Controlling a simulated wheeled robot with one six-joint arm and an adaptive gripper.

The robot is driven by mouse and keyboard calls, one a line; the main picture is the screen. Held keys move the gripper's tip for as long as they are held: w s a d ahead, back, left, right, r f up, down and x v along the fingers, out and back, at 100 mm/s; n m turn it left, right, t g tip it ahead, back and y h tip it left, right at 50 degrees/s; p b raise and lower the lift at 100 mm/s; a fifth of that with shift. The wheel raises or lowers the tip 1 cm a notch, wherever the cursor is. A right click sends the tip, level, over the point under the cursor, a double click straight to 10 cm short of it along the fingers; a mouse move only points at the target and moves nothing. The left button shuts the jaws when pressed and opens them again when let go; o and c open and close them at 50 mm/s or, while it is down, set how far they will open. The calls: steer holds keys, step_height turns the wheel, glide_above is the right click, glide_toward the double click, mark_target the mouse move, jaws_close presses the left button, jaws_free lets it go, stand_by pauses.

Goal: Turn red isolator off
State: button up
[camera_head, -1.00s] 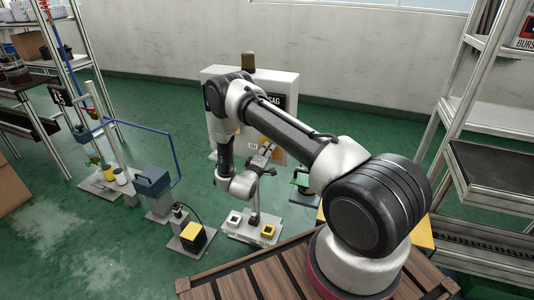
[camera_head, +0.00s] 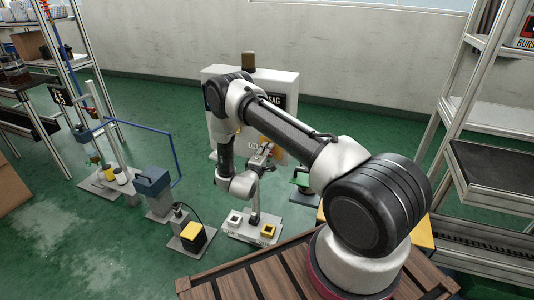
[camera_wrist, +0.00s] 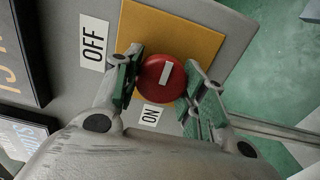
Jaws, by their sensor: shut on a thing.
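The red isolator knob (camera_wrist: 162,78) is round with a white bar and sits on a yellow plate (camera_wrist: 190,28). In the wrist view the bar slants, its lower end towards the ON label (camera_wrist: 151,115) below. The OFF label (camera_wrist: 93,43) lies to the upper left. My gripper (camera_wrist: 163,80) has one finger on either side of the knob and is shut on it. In the head view my gripper (camera_head: 264,152) is at the front of the pale cabinet (camera_head: 286,82), and my arm hides the knob.
A fixture with white and yellow buttons (camera_head: 250,228) stands below my wrist. A yellow-topped block (camera_head: 193,233) and a blue-grey unit (camera_head: 152,182) stand to the left. A metal rack (camera_head: 490,115) stands at the right. Green floor is open at the lower left.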

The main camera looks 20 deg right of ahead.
steer(key=o, duration=1)
steer(key=v, duration=1.2)
